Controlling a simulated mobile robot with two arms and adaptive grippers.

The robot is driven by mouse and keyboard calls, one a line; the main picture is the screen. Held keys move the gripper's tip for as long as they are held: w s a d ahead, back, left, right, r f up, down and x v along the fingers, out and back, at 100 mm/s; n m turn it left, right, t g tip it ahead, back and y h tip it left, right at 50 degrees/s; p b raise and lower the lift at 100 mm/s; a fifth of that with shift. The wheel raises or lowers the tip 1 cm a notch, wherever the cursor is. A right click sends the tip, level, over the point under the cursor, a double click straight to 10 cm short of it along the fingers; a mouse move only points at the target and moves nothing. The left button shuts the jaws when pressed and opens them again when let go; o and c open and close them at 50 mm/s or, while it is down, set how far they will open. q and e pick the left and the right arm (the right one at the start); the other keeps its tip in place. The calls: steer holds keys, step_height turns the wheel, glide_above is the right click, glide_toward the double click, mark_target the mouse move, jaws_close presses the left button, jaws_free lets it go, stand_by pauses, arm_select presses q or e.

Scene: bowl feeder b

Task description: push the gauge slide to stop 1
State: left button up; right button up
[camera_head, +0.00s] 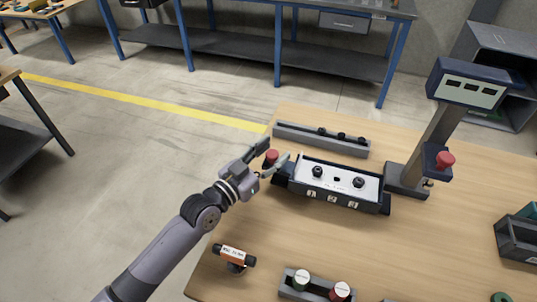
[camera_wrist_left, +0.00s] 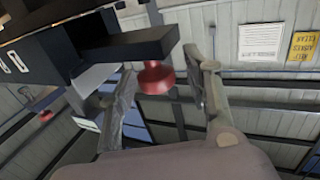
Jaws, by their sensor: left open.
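The gauge fixture (camera_head: 337,181) is a dark box with a pale top plate and number tags 1, 2 and 3 on its front. A red knob (camera_head: 271,158) stands on the dark block at its left end, apparently the gauge slide's handle. My left gripper (camera_head: 277,150) is open at this knob, one finger on either side. In the left wrist view the red knob (camera_wrist_left: 157,79) shows between the two spread fingers, under a dark block (camera_wrist_left: 125,47). Whether a finger touches it I cannot tell. My right gripper is not in view.
A grey rack (camera_head: 300,136) with black pieces lies behind the fixture. A display post (camera_head: 436,140) with another red knob (camera_head: 445,160) stands at right. An orange-labelled part (camera_head: 233,254) and a tray (camera_head: 315,293) with bottles lie in front. Bare tabletop lies between.

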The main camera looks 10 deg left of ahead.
arm_select(q)
steer(key=v, duration=1.2)
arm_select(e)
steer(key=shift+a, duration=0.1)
arm_select(q)
steer(key=shift+o, duration=0.2)
